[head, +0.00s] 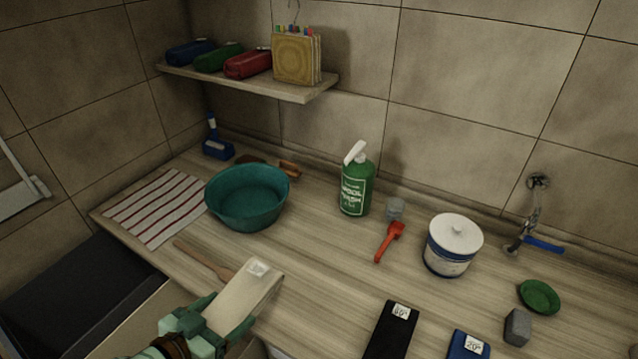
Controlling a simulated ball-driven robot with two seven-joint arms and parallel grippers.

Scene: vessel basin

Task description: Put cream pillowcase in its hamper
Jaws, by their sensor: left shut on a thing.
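The cream pillowcase (243,295) is a folded, flat bundle with a small white label at its far end. My left gripper (216,324) comes in from the bottom left and is shut on its near part, with a finger on each side. It holds the bundle near the counter's front edge; I cannot tell how high. A black open-looking bin (75,285) stands below the counter at the left, and a tan panel or box (135,318) is beside it. I cannot tell which is the cream hamper. My right gripper is not in view.
On the counter (310,290) are a teal basin (248,200), a green wash bottle (356,185), a white-lidded jar (452,245), a red scoop (390,240) and a wooden spatula (205,260). Black (392,335) and blue (468,347) labelled bundles lie at the front right.

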